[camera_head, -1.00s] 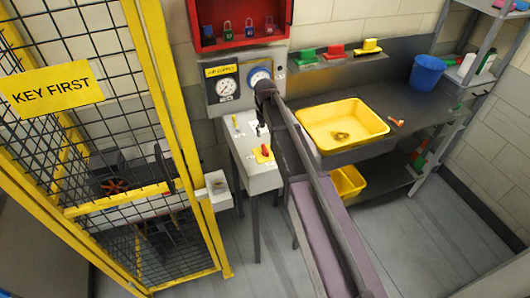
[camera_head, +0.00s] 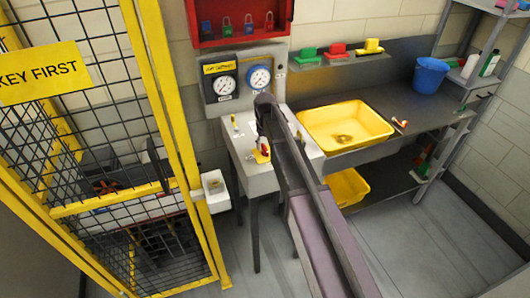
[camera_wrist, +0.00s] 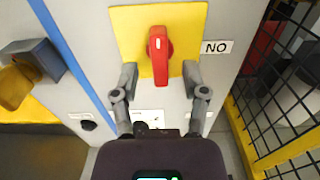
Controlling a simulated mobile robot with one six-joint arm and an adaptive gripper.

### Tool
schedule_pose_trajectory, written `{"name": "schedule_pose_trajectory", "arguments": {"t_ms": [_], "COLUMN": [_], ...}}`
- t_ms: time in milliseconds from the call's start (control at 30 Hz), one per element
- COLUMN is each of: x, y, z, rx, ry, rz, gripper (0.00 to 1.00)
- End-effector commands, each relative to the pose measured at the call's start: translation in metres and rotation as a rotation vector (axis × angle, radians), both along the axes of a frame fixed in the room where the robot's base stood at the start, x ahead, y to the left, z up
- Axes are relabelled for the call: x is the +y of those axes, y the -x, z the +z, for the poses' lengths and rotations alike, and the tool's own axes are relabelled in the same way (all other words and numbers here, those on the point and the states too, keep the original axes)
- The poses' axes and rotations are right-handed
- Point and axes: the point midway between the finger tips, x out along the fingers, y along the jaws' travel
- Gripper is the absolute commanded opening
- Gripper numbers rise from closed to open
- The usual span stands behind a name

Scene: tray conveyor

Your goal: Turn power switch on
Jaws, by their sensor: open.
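The power switch has a red handle (camera_wrist: 160,55) on a yellow plate (camera_wrist: 190,24) in the wrist view. The handle points down the picture, and a label (camera_wrist: 216,47) beside the plate reads "NO", seemingly "ON" upside down. My gripper (camera_wrist: 160,80) is open, one finger on each side of the handle's lower end. I see gaps between both fingers and the handle. In the head view the yellow plate (camera_head: 260,156) lies on the grey console (camera_head: 256,180), and my arm hides part of the switch and the gripper.
Two gauges (camera_head: 241,80) stand behind the console, under a red lock cabinet (camera_head: 240,42). A yellow mesh cage (camera_head: 182,150) is at left, with a small white box (camera_head: 216,192) beside it. A yellow tub (camera_head: 345,125) sits on the bench at right.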

Motion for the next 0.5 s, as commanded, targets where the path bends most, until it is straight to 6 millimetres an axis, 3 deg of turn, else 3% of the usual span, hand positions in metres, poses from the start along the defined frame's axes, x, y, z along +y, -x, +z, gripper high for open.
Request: {"name": "schedule_pose_trajectory", "arguments": {"t_ms": [200, 500], "x": [0.000, 0.000], "y": [0.000, 0.000], "z": [-0.015, -0.019], "rx": [0.000, 0.000], "ry": [0.000, 0.000], "rz": [0.000, 0.000], "gripper": [0.57, 0.57]}}
